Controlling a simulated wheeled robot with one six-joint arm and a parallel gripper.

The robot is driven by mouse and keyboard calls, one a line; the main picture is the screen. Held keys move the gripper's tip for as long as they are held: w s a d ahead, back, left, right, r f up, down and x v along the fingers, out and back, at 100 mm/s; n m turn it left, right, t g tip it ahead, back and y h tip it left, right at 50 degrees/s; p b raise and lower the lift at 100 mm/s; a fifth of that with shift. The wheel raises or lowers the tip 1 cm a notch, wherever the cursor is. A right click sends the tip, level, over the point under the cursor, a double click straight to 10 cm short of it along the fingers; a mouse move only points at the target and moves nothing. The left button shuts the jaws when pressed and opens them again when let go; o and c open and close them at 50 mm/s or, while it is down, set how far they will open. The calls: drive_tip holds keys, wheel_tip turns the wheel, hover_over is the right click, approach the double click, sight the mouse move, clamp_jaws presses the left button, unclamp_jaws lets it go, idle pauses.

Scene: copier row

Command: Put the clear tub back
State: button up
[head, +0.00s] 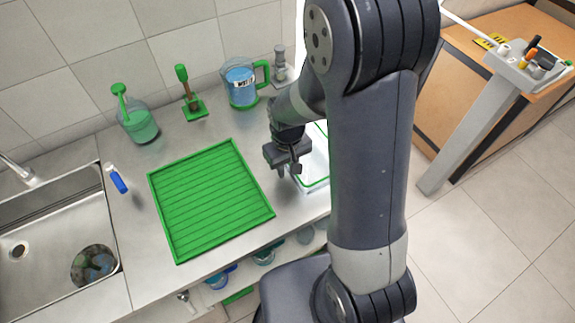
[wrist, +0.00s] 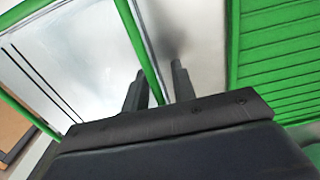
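The clear tub (head: 316,168) with a green rim sits on the counter to the right of the green ribbed mat, partly hidden behind my arm in the head view. In the wrist view the tub (wrist: 85,45) fills the upper left, with its green rim running down the picture. My gripper (head: 288,172) is at the tub's left edge. In the wrist view its fingers (wrist: 158,72) are apart, with the rim passing between them and a gap on the right finger's side. I cannot tell whether the left finger touches it.
The green ribbed mat (head: 210,200) lies bare left of the tub. Behind stand a green pump bottle (head: 138,122), a green-handled brush (head: 190,100) and a blue-filled jug (head: 240,85). A sink (head: 40,235) is at the left. Jars stand on a shelf below the counter.

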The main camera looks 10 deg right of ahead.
wheel_tip(320, 180, up, 12)
drive_tip(key=shift+r, duration=0.2)
idle(0.5)
drive_tip(key=shift+s+f, duration=0.1)
idle(1.5)
